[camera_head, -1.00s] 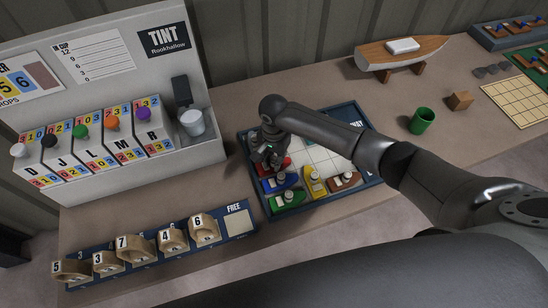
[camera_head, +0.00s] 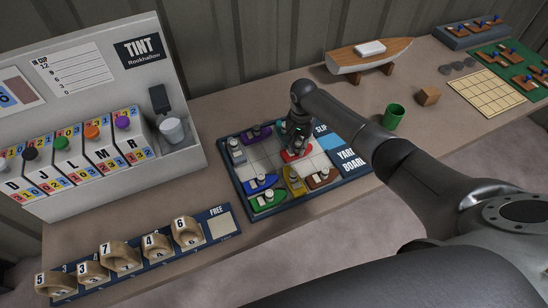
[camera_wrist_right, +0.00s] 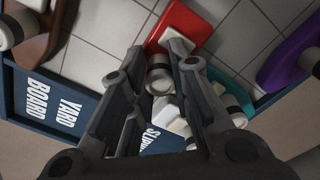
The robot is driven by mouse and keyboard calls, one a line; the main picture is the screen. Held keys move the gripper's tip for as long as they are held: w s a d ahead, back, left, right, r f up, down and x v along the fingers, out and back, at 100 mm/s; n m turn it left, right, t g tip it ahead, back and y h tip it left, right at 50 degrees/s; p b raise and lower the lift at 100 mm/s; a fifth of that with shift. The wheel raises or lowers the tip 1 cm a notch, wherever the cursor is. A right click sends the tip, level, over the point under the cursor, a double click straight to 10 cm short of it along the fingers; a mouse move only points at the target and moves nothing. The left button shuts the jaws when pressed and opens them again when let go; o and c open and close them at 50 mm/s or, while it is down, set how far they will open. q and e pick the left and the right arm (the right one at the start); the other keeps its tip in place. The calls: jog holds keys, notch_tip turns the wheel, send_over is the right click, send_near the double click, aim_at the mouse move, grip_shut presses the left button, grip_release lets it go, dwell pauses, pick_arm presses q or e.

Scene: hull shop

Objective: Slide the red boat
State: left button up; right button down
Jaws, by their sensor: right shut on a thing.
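The yard board (camera_head: 352,172) is a dark blue tray with a pale grid and a blue slip at its right side. The red boat (camera_head: 303,153) is on the grid near the slip, partly hidden under my right gripper (camera_head: 297,143). In the right wrist view the red boat (camera_wrist_right: 186,22) shows beyond the fingers. My right gripper (camera_wrist_right: 160,90) is shut on its pale round funnel. My left gripper is not in view.
Grey (camera_head: 237,151), purple (camera_head: 257,136), blue (camera_head: 260,184), green (camera_head: 268,199), yellow (camera_head: 295,183) and brown (camera_head: 320,179) boats stand on the board. A teal boat (camera_wrist_right: 238,92) shows in the wrist view. A green cup (camera_head: 393,116) stands right of the board.

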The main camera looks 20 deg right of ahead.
jog(key=d+b, duration=0.1)
jog(key=d, duration=0.4)
jog(key=d+b, duration=0.1)
jog(key=d, duration=0.4)
jog(key=shift+w+d+f, duration=0.15)
jog(key=shift+d+f, duration=0.05)
jog(key=shift+d, duration=0.1)
jog(key=d+b, duration=0.1)
jog(key=d, duration=0.3)
jog(key=shift+b, duration=0.35)
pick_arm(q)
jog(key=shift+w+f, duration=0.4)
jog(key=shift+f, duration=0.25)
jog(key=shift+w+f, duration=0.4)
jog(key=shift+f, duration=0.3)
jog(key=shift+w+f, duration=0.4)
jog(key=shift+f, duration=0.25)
pick_arm(e)
jog(key=shift+d+r, duration=0.2)
jog(key=shift+d, duration=0.35)
jog(key=c, duration=1.5)
grip_release()
jog(key=shift+w+d, duration=0.1)
jog(key=shift+o, duration=1.1)
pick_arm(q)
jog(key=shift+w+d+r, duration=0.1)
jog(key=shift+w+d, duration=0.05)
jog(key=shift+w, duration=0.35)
